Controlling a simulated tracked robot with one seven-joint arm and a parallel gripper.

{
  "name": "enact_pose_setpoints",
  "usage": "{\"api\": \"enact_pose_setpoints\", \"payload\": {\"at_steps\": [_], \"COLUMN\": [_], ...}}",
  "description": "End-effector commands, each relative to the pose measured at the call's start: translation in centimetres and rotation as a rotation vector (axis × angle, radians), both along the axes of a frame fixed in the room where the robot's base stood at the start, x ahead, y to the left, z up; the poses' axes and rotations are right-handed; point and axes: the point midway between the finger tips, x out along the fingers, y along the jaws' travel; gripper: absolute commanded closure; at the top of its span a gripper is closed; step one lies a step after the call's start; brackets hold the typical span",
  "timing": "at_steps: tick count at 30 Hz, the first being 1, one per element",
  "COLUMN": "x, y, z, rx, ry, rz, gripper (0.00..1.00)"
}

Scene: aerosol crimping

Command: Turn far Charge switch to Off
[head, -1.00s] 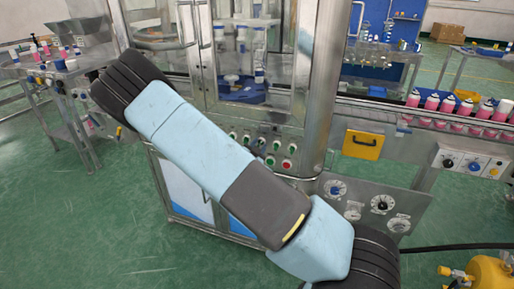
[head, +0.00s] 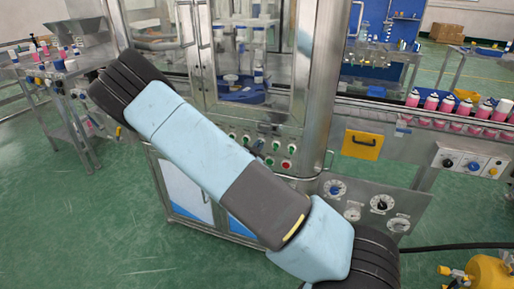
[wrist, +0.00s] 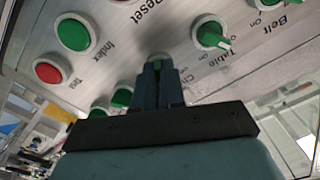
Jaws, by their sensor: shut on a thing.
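In the wrist view my gripper (wrist: 157,72) is closed around the green handle of a rotary switch (wrist: 158,60) on the metal control panel (wrist: 160,28). The label beside this switch is partly covered; its visible start reads "Ch". The fingers hide most of the switch, so I cannot read which way it points. A green Table switch (wrist: 212,36) sits to the right, apart from the fingers.
In the wrist view, a green Index button (wrist: 74,33) and a red button (wrist: 48,72) lie to the left. Another green switch (wrist: 122,97) is close to the gripper's left side. In the head view, a lower dial panel (head: 372,207) stands right of my arm.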

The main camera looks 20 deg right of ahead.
Motion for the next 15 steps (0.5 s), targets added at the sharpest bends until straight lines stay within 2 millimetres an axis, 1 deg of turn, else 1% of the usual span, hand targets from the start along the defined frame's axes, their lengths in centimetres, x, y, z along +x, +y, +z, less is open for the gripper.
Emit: {"api": "enact_pose_setpoints", "payload": {"at_steps": [8,15], "x": [0.13,0.17], "y": [0.08,0.06], "z": [0.04,0.08], "rx": [-0.092,-0.255], "ry": [0.065,0.181], "rz": [0.004,0.004], "gripper": [1.00,1.00]}}
